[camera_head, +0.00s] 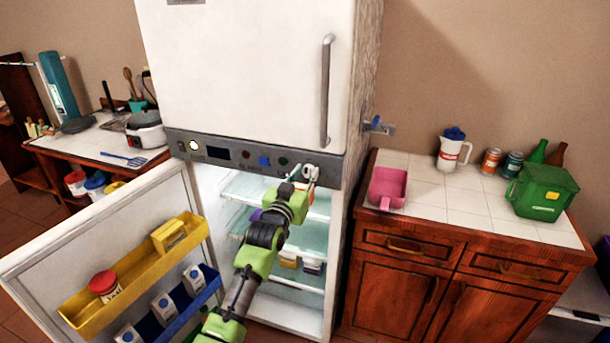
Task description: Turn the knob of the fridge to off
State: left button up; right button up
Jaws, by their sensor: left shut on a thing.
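The white fridge (245,70) stands in the middle with its lower door open to the left and its upper door shut. A grey control panel (228,154) runs across it between the two doors, with a lit round light, a dark display and small buttons. My left gripper (310,173) is at the right end of this panel, shut on the pale knob (311,171). The gripper hides part of the knob, and its setting cannot be read. My right gripper is not in view.
The open fridge door (60,250) carries a yellow shelf (135,270) and a blue shelf with cartons. Lit glass shelves are behind my arm. A tiled counter at right (450,206) holds a pink container (388,187) and a green box (543,191).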

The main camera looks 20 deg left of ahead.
pick_arm(q)
jog(key=o, duration=1.1)
jog(key=shift+c, duration=0.2)
jog(key=s, duration=1.2)
jog(key=shift+a, duration=0.2)
